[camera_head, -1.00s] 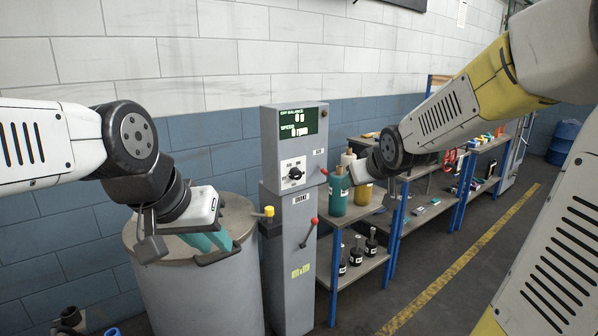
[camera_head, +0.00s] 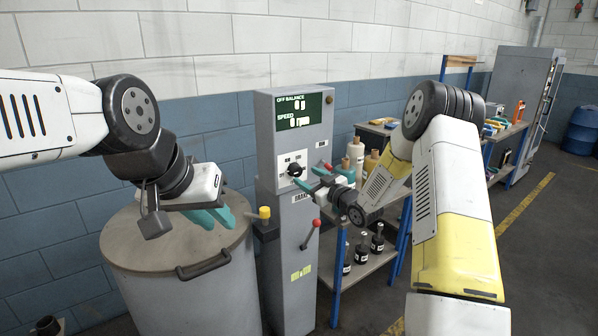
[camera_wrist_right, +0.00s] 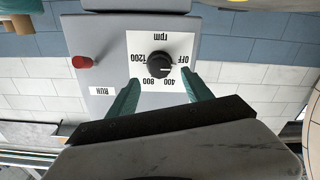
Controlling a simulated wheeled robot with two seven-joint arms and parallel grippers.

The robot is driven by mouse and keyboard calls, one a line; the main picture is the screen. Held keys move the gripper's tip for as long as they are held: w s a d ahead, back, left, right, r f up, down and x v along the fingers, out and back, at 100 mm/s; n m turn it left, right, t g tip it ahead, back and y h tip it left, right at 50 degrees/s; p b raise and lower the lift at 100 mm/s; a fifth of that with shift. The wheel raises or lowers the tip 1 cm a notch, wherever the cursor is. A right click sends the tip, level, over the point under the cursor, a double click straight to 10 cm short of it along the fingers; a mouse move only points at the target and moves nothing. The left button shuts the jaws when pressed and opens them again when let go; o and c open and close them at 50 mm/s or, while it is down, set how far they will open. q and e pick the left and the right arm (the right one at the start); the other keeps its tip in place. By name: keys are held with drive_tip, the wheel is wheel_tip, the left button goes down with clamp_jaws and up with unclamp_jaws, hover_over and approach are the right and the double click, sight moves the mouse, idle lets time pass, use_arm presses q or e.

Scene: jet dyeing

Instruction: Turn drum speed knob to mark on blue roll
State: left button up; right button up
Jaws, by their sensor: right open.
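The black drum speed knob (camera_head: 295,170) sits on a white dial plate on the front of the grey control post (camera_head: 290,225). In the right wrist view the knob (camera_wrist_right: 159,71) shows upside down, with OFF, 400, 800 and 1200 around it; its light mark appears to lie between OFF and 400. The display (camera_head: 300,111) reads SPEED 0 rpm. My right gripper (camera_head: 309,179) is open in front of the knob; in its wrist view the teal fingers (camera_wrist_right: 162,88) are on either side, just short of it. My left gripper (camera_head: 222,216) hangs over the drum lid. No blue roll is identifiable.
A red button (camera_wrist_right: 82,62) is beside the dial. A red-knobbed lever (camera_head: 311,233) and a yellow knob (camera_head: 265,212) stick out from the post. A lidded grey drum (camera_head: 180,285) stands left. A shelf with bottles (camera_head: 356,152) is close on the right.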

sight(298, 172)
drive_tip(key=x, duration=0.6)
drive_tip(key=shift+s, duration=0.1)
clamp_jaws()
